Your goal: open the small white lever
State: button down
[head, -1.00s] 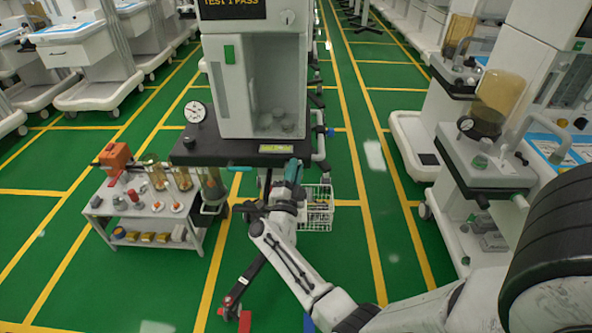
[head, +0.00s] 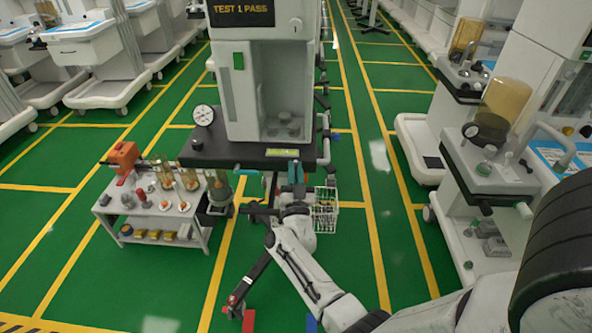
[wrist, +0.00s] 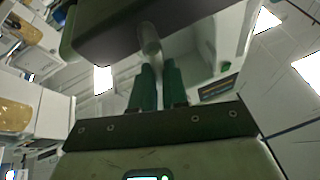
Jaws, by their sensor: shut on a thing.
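The small white lever (wrist: 150,40) shows in the wrist view as a short pale rod at the underside of a dark shelf. The green fingers of my gripper (wrist: 159,78) point up at it, and its lower end runs down between them. My gripper is shut on the lever. In the head view my gripper (head: 297,172) is at the front edge of the dark shelf (head: 225,150) of the middle anaesthesia cart. The lever cannot be made out there, hidden by the shelf and my arm.
A low white table (head: 138,211) with jars and small parts stands left of the cart. A white wire basket (head: 325,217) hangs at its right. A round gauge (head: 203,115) sits on the shelf's left end. Another cart (head: 490,165) stands at right. Green floor lies open between.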

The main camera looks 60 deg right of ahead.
jog(key=shift+f, duration=0.1)
dwell(0.4)
jog(key=c, duration=1.1)
grip_release()
jog(key=shift+c, duration=0.2)
jog(key=v, duration=1)
jog(key=shift+s+a, duration=0.2)
jog(key=shift+a, duration=0.15)
jog(key=shift+w+f, duration=0.1)
